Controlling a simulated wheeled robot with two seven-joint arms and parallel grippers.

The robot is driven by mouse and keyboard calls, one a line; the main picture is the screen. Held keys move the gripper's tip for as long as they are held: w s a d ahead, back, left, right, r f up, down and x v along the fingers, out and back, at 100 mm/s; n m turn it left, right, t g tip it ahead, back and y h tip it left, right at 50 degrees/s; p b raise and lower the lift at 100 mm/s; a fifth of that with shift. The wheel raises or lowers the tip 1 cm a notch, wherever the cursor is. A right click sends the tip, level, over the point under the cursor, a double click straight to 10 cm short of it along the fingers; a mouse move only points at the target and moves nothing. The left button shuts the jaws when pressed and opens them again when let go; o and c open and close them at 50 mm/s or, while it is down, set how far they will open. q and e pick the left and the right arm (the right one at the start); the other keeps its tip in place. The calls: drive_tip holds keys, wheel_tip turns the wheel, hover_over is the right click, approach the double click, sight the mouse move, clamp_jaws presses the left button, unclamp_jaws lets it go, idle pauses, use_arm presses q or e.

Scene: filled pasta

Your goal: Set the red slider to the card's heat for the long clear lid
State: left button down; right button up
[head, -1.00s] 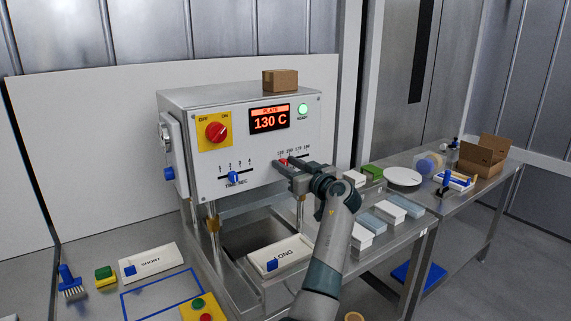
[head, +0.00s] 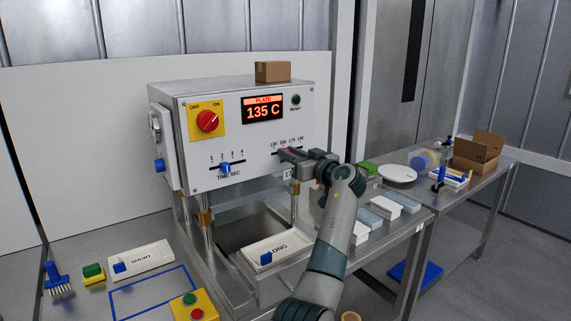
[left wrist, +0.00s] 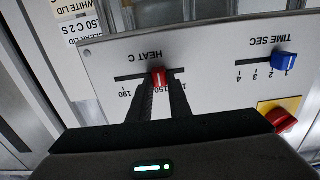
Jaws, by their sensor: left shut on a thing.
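The red heat slider (left wrist: 158,76) sits in the HEAT C slot on the machine's front panel (left wrist: 200,55), upside down in the left wrist view. The card (left wrist: 88,27) is at the top left of the left wrist view. It shows a CLEAR LID line ending "50 C 2 S", its left part cut off. My right gripper is out of view.
The display (head: 262,109) reads PLATE 135 C, and the ready lamp (head: 296,99) is dark. The blue time slider (head: 225,168) is left of the heat slot. A white LONG block (head: 275,248) lies below the machine; a SHORT block (head: 142,260) lies left.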

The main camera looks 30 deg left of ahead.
use_arm(q)
drive_tip(key=shift+w, duration=0.1)
drive_tip(key=c, duration=1.6)
unclamp_jaws()
drive_tip(key=shift+a, duration=0.1)
drive_tip(key=shift+c, duration=0.2)
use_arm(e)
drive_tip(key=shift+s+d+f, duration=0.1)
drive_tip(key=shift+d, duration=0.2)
